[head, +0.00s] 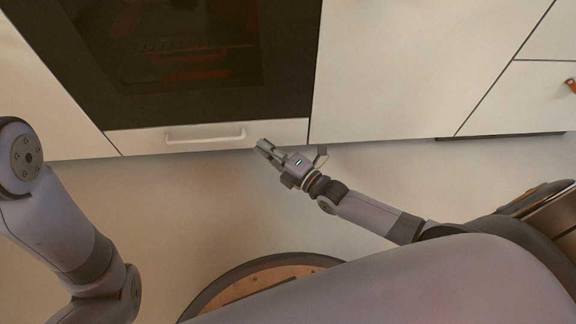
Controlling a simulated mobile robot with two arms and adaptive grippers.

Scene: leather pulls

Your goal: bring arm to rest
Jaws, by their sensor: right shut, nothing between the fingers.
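My right gripper (266,147) is shut and empty. In the head view it appears just right of the white handle (206,136) of the drawer below the oven. It looks close to the drawer front, and I cannot tell whether it touches. My right arm (375,212) reaches in from the lower right. My left arm (70,225) shows at the left edge, bent, and its gripper is out of the frame.
An oven with a dark glass door (190,55) stands ahead above the white drawer front (280,132). White cabinet fronts (400,70) flank it. A leather pull (571,86) shows at the far right. The pale floor (170,200) is clear.

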